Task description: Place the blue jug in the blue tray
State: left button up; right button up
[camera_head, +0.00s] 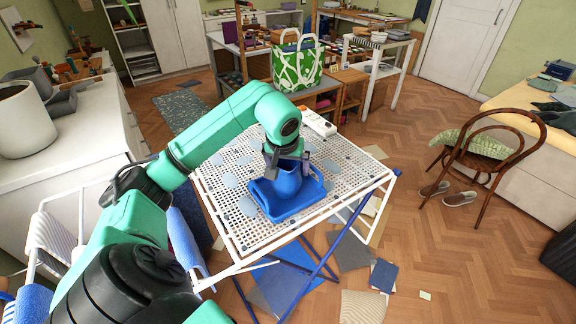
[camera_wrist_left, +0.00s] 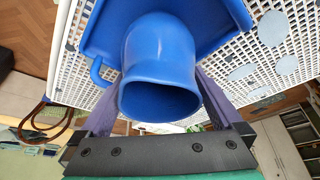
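The blue jug (camera_head: 287,182) is at the blue tray (camera_head: 262,198), over its middle, with its base inside the tray's outline. I cannot tell whether its base rests on the tray floor. My left gripper (camera_head: 288,157) is over the jug, with one finger on each side of it. In the left wrist view the dark purple fingers flank the jug (camera_wrist_left: 158,60) closely and look shut on it, and its open mouth faces the camera. The tray (camera_wrist_left: 218,22) spreads out behind it. My right gripper is in neither view.
The tray stands on a white perforated table (camera_head: 335,158) with several flat grey-blue discs. A white device (camera_head: 318,124) lies at its far edge. A green patterned bag (camera_head: 298,63) stands behind. A wooden chair (camera_head: 490,145) is at the right. The table's right part is mostly clear.

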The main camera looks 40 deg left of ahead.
pick_arm(q)
jog(key=shift+s+d+r, duration=0.1)
jog(key=shift+r, duration=0.4)
jog(key=v, duration=1.1)
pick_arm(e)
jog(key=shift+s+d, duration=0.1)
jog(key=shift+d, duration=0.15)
pick_arm(q)
jog(key=shift+s+f, duration=0.1)
jog(key=shift+f, duration=0.05)
